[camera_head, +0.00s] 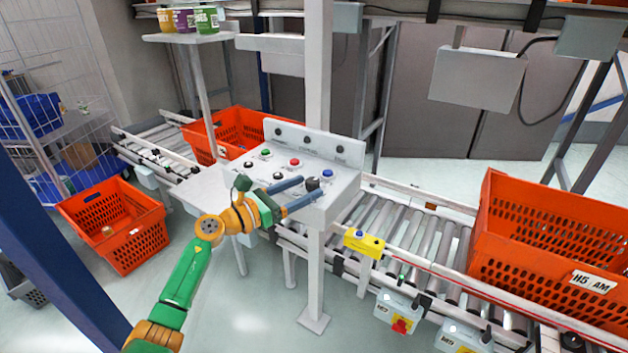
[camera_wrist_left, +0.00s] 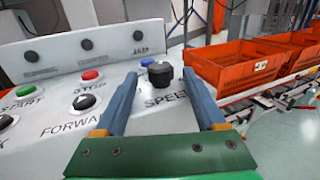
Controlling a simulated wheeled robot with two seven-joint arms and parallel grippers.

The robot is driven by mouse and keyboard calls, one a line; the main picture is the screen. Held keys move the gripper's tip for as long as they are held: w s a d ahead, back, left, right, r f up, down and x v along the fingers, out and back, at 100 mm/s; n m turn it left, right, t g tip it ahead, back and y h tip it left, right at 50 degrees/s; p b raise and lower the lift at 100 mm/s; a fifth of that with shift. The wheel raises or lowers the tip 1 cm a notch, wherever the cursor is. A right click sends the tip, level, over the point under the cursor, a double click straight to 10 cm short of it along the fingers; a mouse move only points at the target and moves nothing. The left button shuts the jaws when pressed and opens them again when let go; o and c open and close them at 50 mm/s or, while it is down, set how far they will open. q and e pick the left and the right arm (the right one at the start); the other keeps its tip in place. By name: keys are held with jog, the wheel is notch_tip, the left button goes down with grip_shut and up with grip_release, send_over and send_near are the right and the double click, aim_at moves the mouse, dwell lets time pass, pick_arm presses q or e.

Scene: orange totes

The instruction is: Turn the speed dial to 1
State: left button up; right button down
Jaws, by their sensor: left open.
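The speed dial is a black knob (camera_wrist_left: 160,73) on the white control panel, above the lettering SPEED in the left wrist view. It also shows as a dark knob (camera_head: 312,184) at the panel's right part in the head view. My left gripper (camera_head: 307,190) is open, its two blue fingers reaching over the panel toward the dial. In the left wrist view, the fingers (camera_wrist_left: 163,85) stand on either side of the dial, apart from it. The dial's pointer setting is too small to read. My right gripper is not in view.
The control panel (camera_head: 337,190) also has a green button (camera_head: 265,152), a red button (camera_head: 294,162) and a blue button (camera_head: 328,173). A roller conveyor (camera_head: 415,232) runs behind and right of it. Orange totes stand at right (camera_head: 510,240) and left (camera_head: 130,245).

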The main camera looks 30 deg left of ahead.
aim_at(307, 187)
pick_arm(q)
jog(key=shift+x, duration=1.6)
jog(key=shift+s, duration=0.1)
grip_shut()
jog(key=shift+p, duration=0.35)
